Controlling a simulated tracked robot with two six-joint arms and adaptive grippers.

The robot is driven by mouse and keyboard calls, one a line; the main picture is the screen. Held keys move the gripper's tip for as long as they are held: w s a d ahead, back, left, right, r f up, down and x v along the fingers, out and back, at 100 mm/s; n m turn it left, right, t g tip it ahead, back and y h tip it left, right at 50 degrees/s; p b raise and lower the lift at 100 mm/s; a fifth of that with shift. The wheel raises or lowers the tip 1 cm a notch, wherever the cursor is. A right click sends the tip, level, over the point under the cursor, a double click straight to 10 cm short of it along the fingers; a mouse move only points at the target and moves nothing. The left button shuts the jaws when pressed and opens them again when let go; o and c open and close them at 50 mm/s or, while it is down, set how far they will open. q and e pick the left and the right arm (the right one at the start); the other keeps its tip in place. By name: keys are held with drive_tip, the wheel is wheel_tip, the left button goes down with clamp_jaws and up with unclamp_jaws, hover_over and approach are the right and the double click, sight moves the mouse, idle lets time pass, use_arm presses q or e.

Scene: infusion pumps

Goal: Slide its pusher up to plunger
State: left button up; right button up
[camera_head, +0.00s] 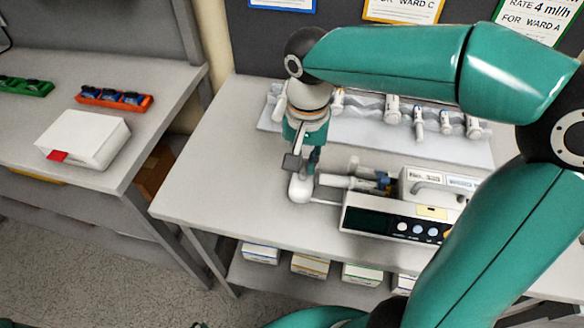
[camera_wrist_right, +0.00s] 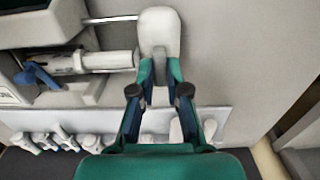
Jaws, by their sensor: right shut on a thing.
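The infusion pump (camera_head: 392,218) stands on the table with its dark button panel facing front. Its white pusher (camera_head: 299,189) is at the pump's left, on a thin metal rod (camera_wrist_right: 110,19). The pusher also shows in the right wrist view (camera_wrist_right: 160,30). A white syringe (camera_head: 338,181) lies along the pump, its plunger end (camera_wrist_right: 135,60) facing the pusher. They are very close; I cannot tell whether they touch. A blue clamp (camera_wrist_right: 38,76) sits by the syringe. My right gripper (camera_wrist_right: 160,72) is shut on the pusher's end from above. My left gripper is out of view.
A pale tray (camera_head: 348,136) with several syringes lies behind the pump. The table (camera_head: 215,165) is clear to the pusher's left. A side bench (camera_head: 60,85) holds a white box (camera_head: 84,138) and orange and green racks. Boxes stand on the shelf below.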

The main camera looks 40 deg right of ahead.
sight(305, 167)
drive_tip(key=o, duration=0.6)
drive_tip(key=shift+r, duration=0.15)
wheel_tip(305, 167, up, 7)
drive_tip(key=p, duration=0.6)
